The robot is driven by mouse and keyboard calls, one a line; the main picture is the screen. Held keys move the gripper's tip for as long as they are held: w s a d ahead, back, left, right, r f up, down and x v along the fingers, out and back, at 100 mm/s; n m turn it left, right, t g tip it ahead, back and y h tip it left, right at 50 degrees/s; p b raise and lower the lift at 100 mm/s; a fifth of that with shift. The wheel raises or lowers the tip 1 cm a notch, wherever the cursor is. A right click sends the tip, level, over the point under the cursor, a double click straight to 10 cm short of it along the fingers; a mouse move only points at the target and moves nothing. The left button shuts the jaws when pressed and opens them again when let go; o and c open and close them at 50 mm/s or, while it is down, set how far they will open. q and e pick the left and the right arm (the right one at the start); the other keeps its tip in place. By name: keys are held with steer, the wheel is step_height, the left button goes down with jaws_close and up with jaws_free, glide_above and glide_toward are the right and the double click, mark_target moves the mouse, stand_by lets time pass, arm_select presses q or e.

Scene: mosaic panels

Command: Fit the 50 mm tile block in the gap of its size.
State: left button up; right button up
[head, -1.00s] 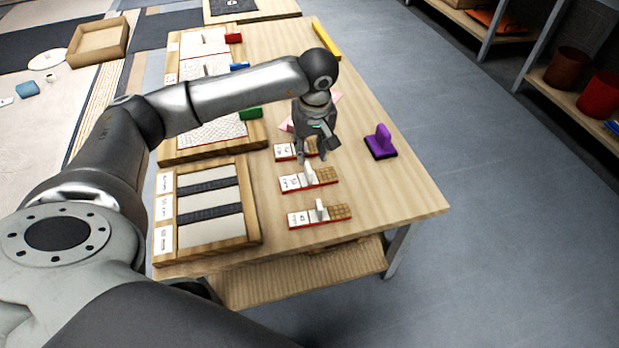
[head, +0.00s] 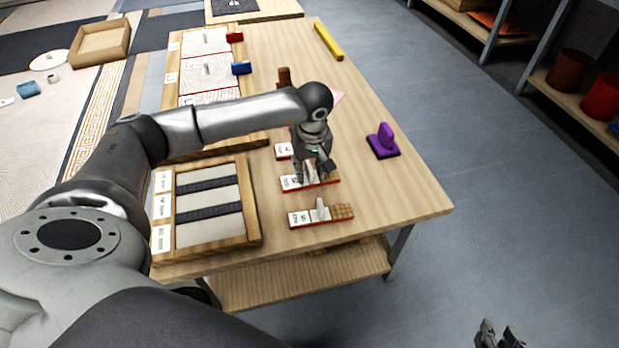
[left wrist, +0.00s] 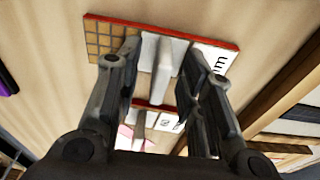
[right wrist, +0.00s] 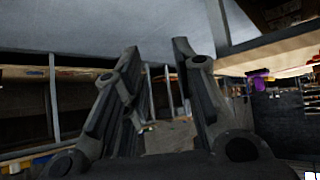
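Three red-edged tile blocks with white labels and upright handles lie in a column on the table. The front block (head: 320,214) and the far block (head: 283,151) flank the middle block (head: 290,183); their sizes are too small to read. My left gripper (head: 312,182) is low over the middle block. The wooden panel (head: 254,215) left of the blocks has light and dark bands and labels. My right gripper (right wrist: 155,50) is open and empty, away from the table.
A purple stamp-like object (head: 383,142) stands on the right. A yellow bar (head: 328,41) lies at the far edge. Red (head: 234,37) and blue (head: 241,68) blocks sit by the far panel. The table's front right is clear.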

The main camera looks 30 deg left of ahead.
mark_target(309, 164)
arm_select(q)
jaws_close()
steer(key=shift+r, duration=0.15)
